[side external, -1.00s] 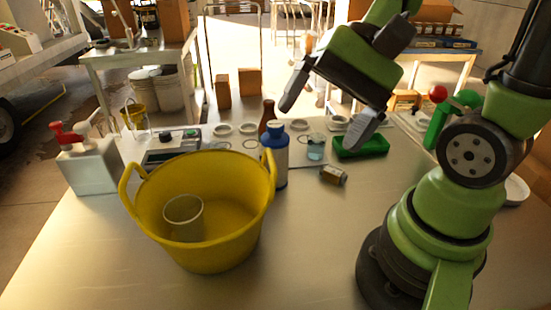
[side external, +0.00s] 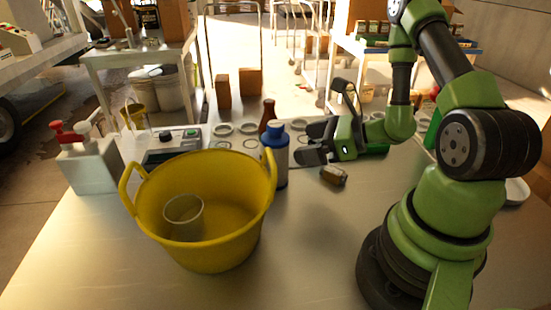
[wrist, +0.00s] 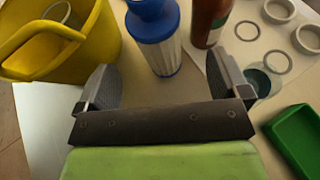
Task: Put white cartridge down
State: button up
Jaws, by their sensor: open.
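My gripper (side external: 312,144) is open, held low over the table and pointing left. Its two fingers are spread apart in the wrist view (wrist: 165,82), with nothing between them. A blue-and-white bottle (side external: 275,160) stands just left of the fingertips. In the wrist view this bottle (wrist: 158,40) is ahead of the gap between the fingers, apart from them. A small tan-and-grey cylinder (side external: 333,175) lies on the table below and slightly right of the gripper.
A yellow tub (side external: 205,250) with a cup (side external: 184,222) inside stands at front left. A brown bottle (side external: 267,117) stands behind the blue-and-white one. White rings (side external: 222,129) and a green tray (side external: 376,147) are at the back. The front middle of the table is clear.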

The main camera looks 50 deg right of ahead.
aim_at(276, 124)
jog(key=shift+x, duration=3.9)
jog(key=shift+a, duration=0.15)
jog(key=c, duration=1.2)
jog(key=shift+r, duration=0.15)
notch_tip(276, 124, up, 10)
jog(key=shift+a+f, duration=0.1)
jog(key=shift+f, duration=0.1)
jog(key=s+a+r, duration=0.1)
jog(key=a+r, duration=0.5)
jog(key=r, duration=0.4)
jog(key=shift+a+r, duration=0.15)
jog(key=shift+a, duration=0.2)
